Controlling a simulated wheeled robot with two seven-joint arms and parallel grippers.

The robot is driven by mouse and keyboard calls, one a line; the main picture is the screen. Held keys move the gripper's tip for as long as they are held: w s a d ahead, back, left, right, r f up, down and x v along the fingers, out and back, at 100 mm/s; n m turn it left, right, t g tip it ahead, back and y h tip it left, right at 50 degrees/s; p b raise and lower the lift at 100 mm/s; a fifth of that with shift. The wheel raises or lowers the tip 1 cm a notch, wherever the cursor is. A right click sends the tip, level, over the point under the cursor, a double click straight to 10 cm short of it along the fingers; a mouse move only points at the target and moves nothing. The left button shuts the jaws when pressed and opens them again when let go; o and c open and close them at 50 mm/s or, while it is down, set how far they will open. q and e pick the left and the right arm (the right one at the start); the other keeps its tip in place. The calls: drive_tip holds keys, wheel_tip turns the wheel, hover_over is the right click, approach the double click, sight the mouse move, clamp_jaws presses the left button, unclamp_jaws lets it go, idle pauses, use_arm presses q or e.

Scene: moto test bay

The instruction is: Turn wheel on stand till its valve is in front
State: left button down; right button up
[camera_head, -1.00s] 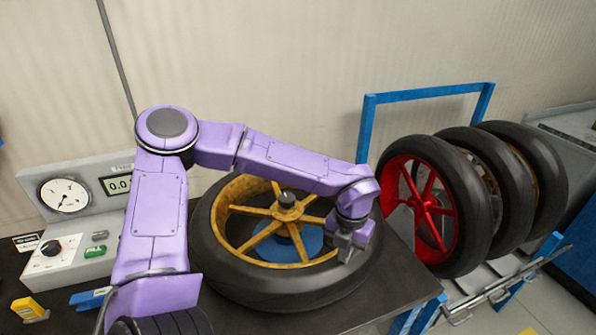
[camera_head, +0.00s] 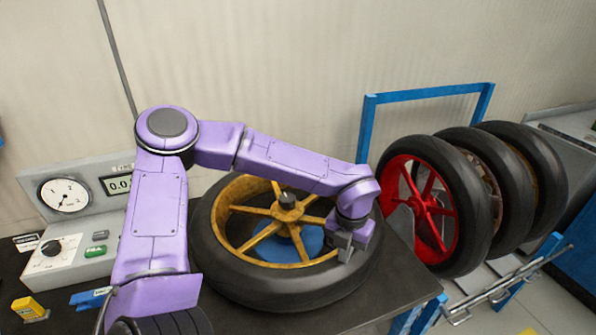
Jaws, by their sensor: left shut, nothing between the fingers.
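The wheel (camera_head: 299,289) lies flat on the bench, with a black tyre and yellow spokes and rim. A blue round stand (camera_head: 275,243) shows beneath its spokes, and a dark hub cap (camera_head: 288,199) sits at its centre. I cannot make out the valve. My left arm reaches across the wheel. My left gripper (camera_head: 344,256) points down at the right side of the wheel, by the inner edge of the tyre. It is shut with nothing in it; whether it touches the wheel I cannot tell. My right gripper is not in view.
A panel with a dial gauge (camera_head: 65,195) and a knob box (camera_head: 67,258) stands at the left. A yellow block (camera_head: 28,308) and a blue item (camera_head: 90,298) lie at the bench's front left. A blue rack (camera_head: 369,130) with several wheels, one red-rimmed (camera_head: 433,209), stands at the right.

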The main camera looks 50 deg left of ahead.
use_arm(q)
drive_tip(key=shift+f, duration=0.35)
idle(0.7)
drive_tip(key=shift+s+f, duration=0.1)
idle(0.4)
